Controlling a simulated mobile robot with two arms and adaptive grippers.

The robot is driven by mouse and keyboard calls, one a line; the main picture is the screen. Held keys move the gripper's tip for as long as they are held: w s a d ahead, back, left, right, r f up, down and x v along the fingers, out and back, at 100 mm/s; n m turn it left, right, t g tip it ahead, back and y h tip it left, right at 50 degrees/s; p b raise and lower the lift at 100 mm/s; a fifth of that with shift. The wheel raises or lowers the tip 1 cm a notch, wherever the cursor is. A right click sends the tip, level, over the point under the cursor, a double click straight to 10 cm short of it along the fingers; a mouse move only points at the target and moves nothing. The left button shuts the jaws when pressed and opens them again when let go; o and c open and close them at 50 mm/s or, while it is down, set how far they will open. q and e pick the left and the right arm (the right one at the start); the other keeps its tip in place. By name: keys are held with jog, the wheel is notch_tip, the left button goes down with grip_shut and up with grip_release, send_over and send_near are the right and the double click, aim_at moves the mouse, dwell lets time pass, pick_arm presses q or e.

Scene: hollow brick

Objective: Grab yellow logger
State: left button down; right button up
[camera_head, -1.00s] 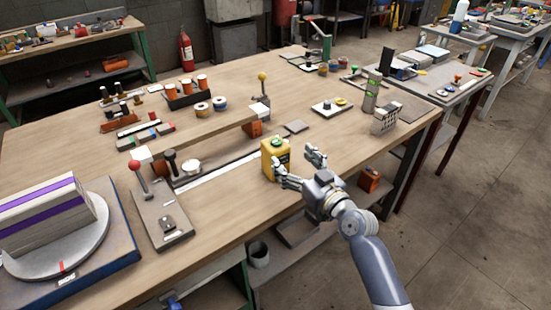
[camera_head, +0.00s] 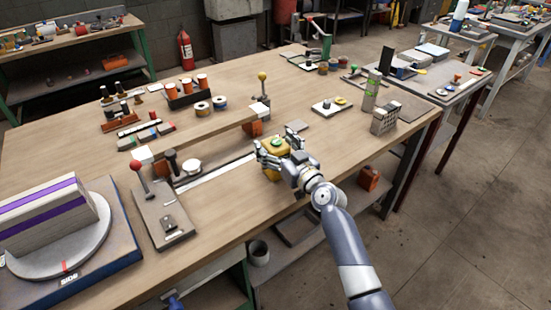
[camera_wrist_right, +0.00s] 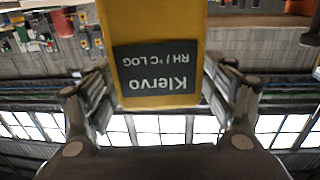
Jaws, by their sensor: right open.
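The yellow logger (camera_head: 270,174) stands on the wooden workbench (camera_head: 220,215) near its front edge, a green spot on its top. My right gripper (camera_head: 277,143) is around it, one finger on each side, open. In the right wrist view the logger (camera_wrist_right: 152,30) fills the upper middle, with a dark label reading "Klervo RH / °C LOG" upside down. The gripper's fingers (camera_wrist_right: 155,98) stand at its left and right; whether they touch it I cannot tell. My left gripper is not in view.
A raised wooden bar (camera_head: 205,133) lies behind the logger. A red-knobbed lever plate (camera_head: 162,215) stands to the left, and a grey perforated block (camera_head: 384,119) to the right. The bench front between logger and lever plate is clear.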

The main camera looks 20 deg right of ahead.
jog(key=c, duration=1.6)
jog(key=shift+c, duration=1)
jog(key=shift+r, duration=0.15)
